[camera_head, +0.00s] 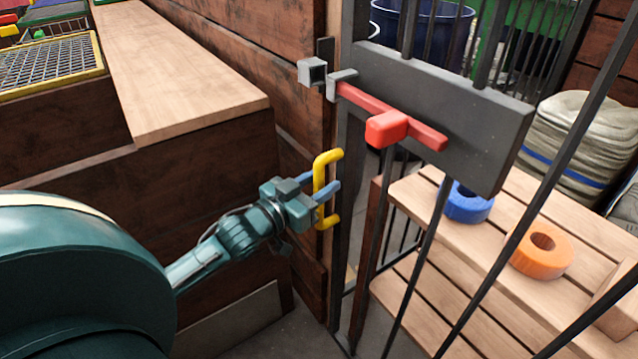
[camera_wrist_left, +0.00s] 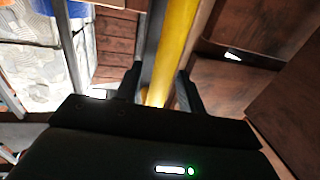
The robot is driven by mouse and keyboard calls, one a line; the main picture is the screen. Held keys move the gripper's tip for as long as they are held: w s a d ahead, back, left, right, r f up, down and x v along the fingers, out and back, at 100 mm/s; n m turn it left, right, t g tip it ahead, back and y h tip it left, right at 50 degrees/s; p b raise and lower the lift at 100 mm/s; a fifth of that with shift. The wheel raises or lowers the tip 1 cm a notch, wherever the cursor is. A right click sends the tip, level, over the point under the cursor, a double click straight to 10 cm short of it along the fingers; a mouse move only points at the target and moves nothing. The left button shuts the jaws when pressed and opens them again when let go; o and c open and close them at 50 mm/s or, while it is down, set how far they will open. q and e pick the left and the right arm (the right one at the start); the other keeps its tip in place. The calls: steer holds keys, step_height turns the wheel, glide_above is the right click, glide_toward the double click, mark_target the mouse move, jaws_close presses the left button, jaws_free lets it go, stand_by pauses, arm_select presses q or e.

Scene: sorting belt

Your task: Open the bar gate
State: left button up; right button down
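The bar gate (camera_head: 440,110) has dark vertical bars and a grey plate, and looks closed or nearly so against the wooden post. A red bolt with a block knob (camera_head: 386,128) lies across the plate. Its left end meets a grey bracket (camera_head: 341,82); no red shows between that and the grey keeper (camera_head: 312,71) on the post. A yellow handle (camera_head: 329,157) is on the gate's edge below. My left gripper (camera_head: 318,186) has its fingers on either side of the handle. In the left wrist view, the yellow handle (camera_wrist_left: 170,50) runs between the fingers with slim gaps. My right gripper is not in view.
A wooden counter (camera_head: 190,75) with dark plank sides is left of the gate. Beyond the bars, a slatted bench (camera_head: 480,260) carries a blue ring (camera_head: 468,205) and an orange ring (camera_head: 542,252). Stacked sacks (camera_head: 575,140) and a blue bin (camera_head: 425,30) stand behind.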

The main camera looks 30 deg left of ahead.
arm_select(q)
jaws_close()
stand_by(0.5)
